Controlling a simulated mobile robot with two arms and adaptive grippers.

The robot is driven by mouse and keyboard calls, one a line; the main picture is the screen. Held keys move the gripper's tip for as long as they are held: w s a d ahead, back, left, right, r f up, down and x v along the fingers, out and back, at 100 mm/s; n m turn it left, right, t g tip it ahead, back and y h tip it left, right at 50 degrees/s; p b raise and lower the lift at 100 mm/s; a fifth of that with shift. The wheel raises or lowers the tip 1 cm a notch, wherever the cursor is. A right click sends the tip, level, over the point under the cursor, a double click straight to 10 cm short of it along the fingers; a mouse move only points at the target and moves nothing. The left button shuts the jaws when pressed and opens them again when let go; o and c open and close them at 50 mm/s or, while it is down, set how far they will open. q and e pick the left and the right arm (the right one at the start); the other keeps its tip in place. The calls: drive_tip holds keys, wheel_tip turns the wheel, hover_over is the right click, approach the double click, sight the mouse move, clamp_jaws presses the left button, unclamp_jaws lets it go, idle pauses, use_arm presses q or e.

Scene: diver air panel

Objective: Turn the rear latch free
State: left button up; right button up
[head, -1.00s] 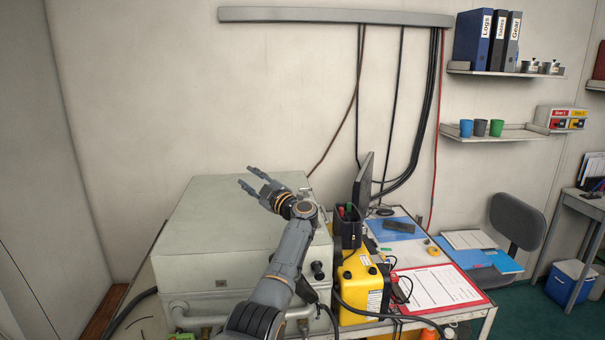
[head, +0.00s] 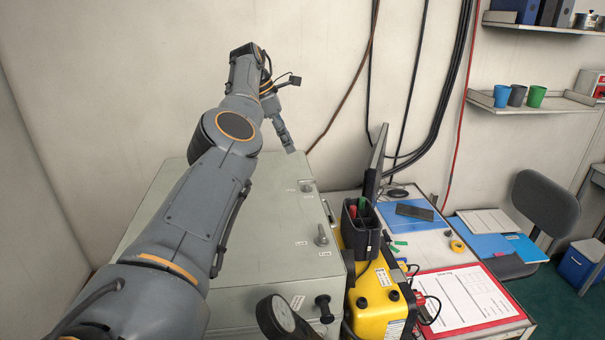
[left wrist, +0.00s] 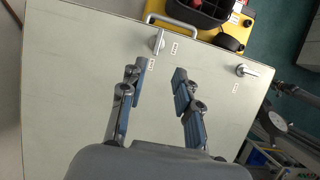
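The rear latch (head: 306,187) is a small metal lever on the light grey-green case lid (head: 262,262), near its far right corner. It shows in the left wrist view (left wrist: 158,40) with small labels beside it, too small to read. My left gripper (head: 290,147) points down above the rear part of the lid. In the left wrist view its two fingers (left wrist: 160,73) are apart with nothing between them, just short of the rear latch and not touching it. A similar front latch (head: 322,236) stands nearer; it also shows in the left wrist view (left wrist: 243,69).
A metal handle (left wrist: 170,20) is fixed at the lid edge by the latches. A yellow case (head: 377,300) with a black tool caddy (head: 361,228) stands right beside the lid. A black knob (head: 323,302) sits on the case front. A monitor (head: 377,165) and hanging cables are behind.

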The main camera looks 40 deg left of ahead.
sight(306, 180)
use_arm(q)
drive_tip(key=p+x, duration=0.3)
drive_tip(key=x, duration=0.7)
drive_tip(key=shift+w+a+p, duration=0.1)
drive_tip(key=shift+w+p, duration=0.05)
drive_tip(key=shift+p, duration=0.2)
drive_tip(key=shift+f, duration=0.6)
drive_tip(key=shift+w+f, duration=0.15)
drive_tip(key=shift+f, duration=0.05)
clamp_jaws()
use_arm(e)
drive_tip(key=r, duration=0.2)
drive_tip(key=w+r, duration=0.1)
drive_tip(key=shift+a+r, duration=0.25)
drive_tip(key=shift+a, duration=0.05)
